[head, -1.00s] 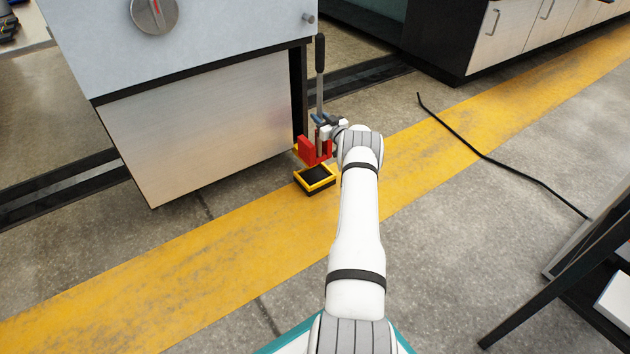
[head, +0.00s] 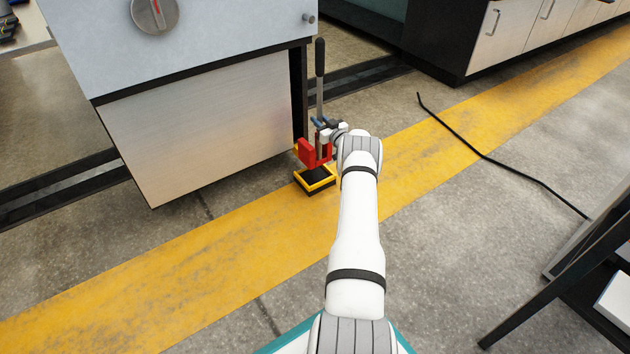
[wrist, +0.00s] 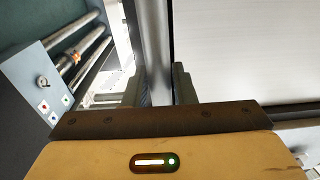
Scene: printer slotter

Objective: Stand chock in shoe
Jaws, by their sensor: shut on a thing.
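The red chock (head: 307,153) has an upright grey rod with a black grip (head: 320,58) on top. My gripper (head: 327,128) is shut on the rod; in the wrist view its two fingers (wrist: 164,85) flank the grey rod (wrist: 157,45). The shoe (head: 316,185), a black tray with a yellow rim, lies on the floor below. The red chock stands upright at the shoe's far side and overlaps its back rim in the head view. I cannot tell whether its base is inside or just above the shoe. My wrist hides part of the chock's right side.
The grey machine cabinet (head: 200,125) stands close to the left of the chock, with a dark leg (head: 298,95) just behind it. A black cable (head: 480,153) lies on the floor at right. The yellow floor stripe (head: 180,270) is clear in front.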

